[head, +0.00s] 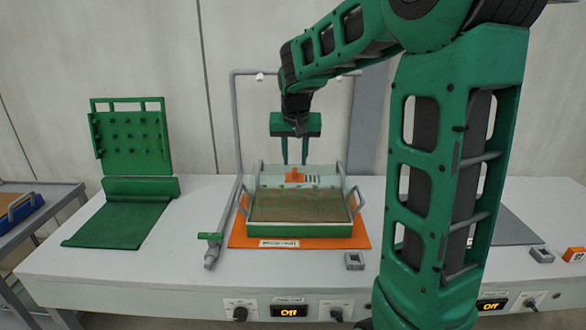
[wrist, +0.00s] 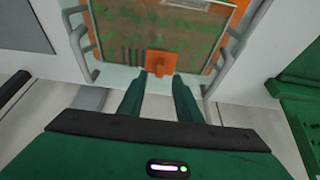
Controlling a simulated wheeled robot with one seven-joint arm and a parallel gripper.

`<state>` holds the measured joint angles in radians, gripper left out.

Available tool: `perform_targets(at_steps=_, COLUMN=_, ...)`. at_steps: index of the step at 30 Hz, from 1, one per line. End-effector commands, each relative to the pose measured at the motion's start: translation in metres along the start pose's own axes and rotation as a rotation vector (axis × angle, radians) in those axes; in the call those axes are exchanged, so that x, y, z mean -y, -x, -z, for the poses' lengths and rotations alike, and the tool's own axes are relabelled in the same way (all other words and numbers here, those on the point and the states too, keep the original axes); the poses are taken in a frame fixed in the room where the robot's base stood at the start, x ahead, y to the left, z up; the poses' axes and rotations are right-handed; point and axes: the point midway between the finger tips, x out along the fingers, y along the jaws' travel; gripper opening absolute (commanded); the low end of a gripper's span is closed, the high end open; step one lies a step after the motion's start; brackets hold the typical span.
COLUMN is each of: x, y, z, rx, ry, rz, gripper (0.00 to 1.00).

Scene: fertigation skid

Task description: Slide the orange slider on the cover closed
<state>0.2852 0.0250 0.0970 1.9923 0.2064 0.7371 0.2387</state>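The orange slider (head: 295,176) sits on the far edge of the cover, near its middle. It also shows in the wrist view (wrist: 161,63). The pale, see-through cover (head: 345,180) has grey side handles and lies over a green tray (head: 300,231) with brown and green contents. My gripper (head: 294,163) points down at the far side of the cover. Its two fingers are apart, with the tips close to the slider. In the wrist view the slider shows between and just beyond the fingertips (wrist: 161,75). I cannot tell whether they touch it.
The tray stands on an orange mat (head: 239,238) on a light bench. A grey pipe frame (head: 236,130) with a green valve handle (head: 210,236) rises at left. A green hinged panel (head: 132,140) stands farther left. Switches and "Off" displays (head: 289,311) line the front.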

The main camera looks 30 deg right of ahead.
Motion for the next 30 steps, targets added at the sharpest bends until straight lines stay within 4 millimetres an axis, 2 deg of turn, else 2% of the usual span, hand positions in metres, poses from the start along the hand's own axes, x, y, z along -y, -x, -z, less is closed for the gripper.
perform_targets(at_steps=3, x=0.0, y=-0.02, z=-0.001, rx=0.004, ry=0.0, rz=-0.001, gripper=0.31)
perform_targets(at_steps=9, x=0.0, y=-0.04, z=-0.001, rx=0.001, ry=0.001, rz=0.0, gripper=0.31)
perform_targets(at_steps=20, x=0.0, y=-0.045, z=-0.001, rx=0.001, ry=0.001, rz=0.001, gripper=0.31)
perform_targets(at_steps=21, x=0.0, y=-0.045, z=-0.001, rx=0.001, ry=0.001, rz=0.0, gripper=0.29)
perform_targets(at_steps=24, x=0.0, y=-0.045, z=-0.001, rx=0.001, ry=0.001, rz=0.0, gripper=0.05)
perform_targets(at_steps=25, x=0.001, y=-0.045, z=-0.001, rx=0.001, ry=0.001, rz=0.0, gripper=0.0)
perform_targets(at_steps=30, x=0.001, y=-0.045, z=-0.001, rx=0.001, ry=0.001, rz=0.001, gripper=0.0)
